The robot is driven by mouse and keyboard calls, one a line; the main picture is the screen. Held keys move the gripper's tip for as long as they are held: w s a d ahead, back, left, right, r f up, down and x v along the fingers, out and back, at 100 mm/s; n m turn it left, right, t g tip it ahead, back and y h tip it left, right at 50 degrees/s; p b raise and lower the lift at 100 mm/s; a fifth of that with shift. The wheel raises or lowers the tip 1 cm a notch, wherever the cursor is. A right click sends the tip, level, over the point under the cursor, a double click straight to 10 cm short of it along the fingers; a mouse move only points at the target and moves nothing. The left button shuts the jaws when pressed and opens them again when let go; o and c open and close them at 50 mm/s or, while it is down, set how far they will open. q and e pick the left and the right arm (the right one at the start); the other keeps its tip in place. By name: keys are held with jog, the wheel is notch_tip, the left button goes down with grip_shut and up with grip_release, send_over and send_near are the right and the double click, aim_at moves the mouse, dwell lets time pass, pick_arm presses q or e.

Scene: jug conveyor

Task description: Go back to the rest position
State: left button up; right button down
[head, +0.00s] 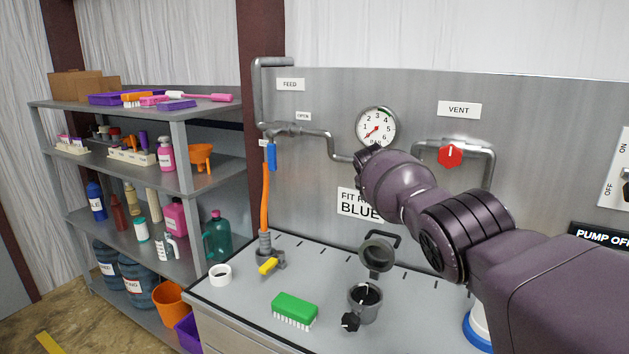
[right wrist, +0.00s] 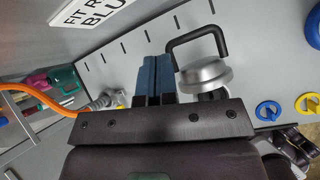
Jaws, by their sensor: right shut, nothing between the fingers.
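My right arm reaches in from the right in the head view and covers part of the panel; its fingers are hidden there behind the arm. In the right wrist view my right gripper (right wrist: 153,76) shows its two blue fingers together, shut and empty. A round grey metal part (right wrist: 205,74) with a black bent handle (right wrist: 200,42) appears just right of the fingers; whether they touch cannot be told. In the head view a grey pot (head: 365,303) with a raised lid (head: 377,256) stands on the bench. My left gripper is in neither view.
On the bench (head: 232,300) are a green brush (head: 295,308), a white tape roll (head: 220,275) and a yellow-handled valve (head: 268,266) with an orange hose (head: 266,200). The panel has a gauge (head: 376,127) and red vent knob (head: 449,156). A loaded shelf (head: 205,183) stands left.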

jog(key=w+a+r+m+t+y, duration=0.2)
jog(key=a+r+m+t, duration=0.2)
jog(key=r+m, duration=0.25)
jog(key=w+a+r+m+t+y, duration=0.1)
jog(key=a+r+m+t, duration=0.35)
jog(key=r, duration=0.25)
pick_arm(q)
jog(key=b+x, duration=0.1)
jog(key=b, duration=0.2)
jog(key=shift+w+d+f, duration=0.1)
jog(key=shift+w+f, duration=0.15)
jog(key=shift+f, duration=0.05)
pick_arm(e)
jog(key=s+d+f+m+g, duration=0.1)
jog(key=s+d+f+m, duration=0.3)
jog(key=s+f, duration=1.2)
jog(key=s+d+f+m+g, duration=0.1)
jog(key=s+d+f+m, duration=0.3)
jog(key=s+f, duration=1.3)
jog(key=s+d+f+m+g, duration=0.1)
jog(key=s+d+f+m, duration=0.4)
jog(key=s+f, duration=1.1)
jog(key=s+m, duration=0.1)
jog(key=s, duration=0.8)
jog(key=shift+f, duration=0.25)
